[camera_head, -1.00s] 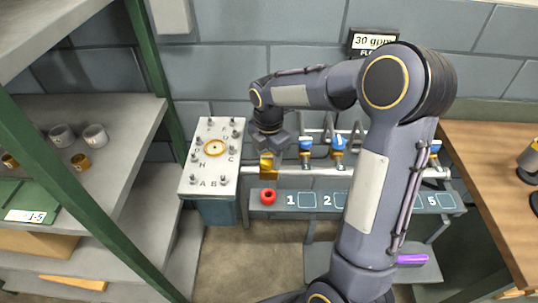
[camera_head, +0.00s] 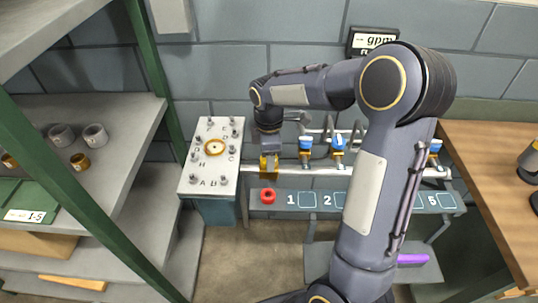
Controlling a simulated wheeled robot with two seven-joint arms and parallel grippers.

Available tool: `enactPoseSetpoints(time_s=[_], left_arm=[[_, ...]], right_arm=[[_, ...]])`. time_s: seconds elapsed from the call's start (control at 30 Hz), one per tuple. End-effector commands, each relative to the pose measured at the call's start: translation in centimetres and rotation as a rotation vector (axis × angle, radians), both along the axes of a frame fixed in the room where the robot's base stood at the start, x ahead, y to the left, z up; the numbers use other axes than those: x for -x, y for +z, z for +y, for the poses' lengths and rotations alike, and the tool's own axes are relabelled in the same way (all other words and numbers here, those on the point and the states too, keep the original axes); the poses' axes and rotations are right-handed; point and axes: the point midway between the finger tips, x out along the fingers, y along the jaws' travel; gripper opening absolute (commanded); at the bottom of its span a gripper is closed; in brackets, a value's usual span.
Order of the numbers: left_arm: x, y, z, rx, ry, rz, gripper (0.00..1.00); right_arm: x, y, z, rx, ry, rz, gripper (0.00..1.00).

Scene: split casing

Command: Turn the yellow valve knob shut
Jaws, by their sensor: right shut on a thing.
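The yellow valve (camera_head: 268,172) sits at the left end of the grey horizontal pipe in the head view. My right gripper (camera_head: 270,154) points down directly above it and is shut on the yellow valve knob. The fingers and wrist hide most of the knob, so its exact angle is hard to tell. My left gripper is not in view.
Blue-topped valves (camera_head: 338,143) stand farther right on the pipe. A lettered panel (camera_head: 212,165) stands left. A gpm display (camera_head: 373,41) is on the wall; its number is unreadable.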

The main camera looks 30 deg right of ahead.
Motion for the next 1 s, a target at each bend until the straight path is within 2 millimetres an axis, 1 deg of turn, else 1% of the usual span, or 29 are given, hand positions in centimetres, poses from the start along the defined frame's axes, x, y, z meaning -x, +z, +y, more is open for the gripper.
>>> enactPoseSetpoints(time_s=[0.6,0.8,1.0], left_arm=[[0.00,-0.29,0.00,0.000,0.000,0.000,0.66],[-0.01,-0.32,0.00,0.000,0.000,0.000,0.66],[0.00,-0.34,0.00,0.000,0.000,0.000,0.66]], right_arm=[[-0.05,0.07,-0.03,0.001,-0.578,-0.002,0.22],[-0.05,0.08,-0.05,0.001,-0.738,-0.003,0.22],[-0.06,0.09,-0.03,0.000,-0.855,-0.002,0.22]])
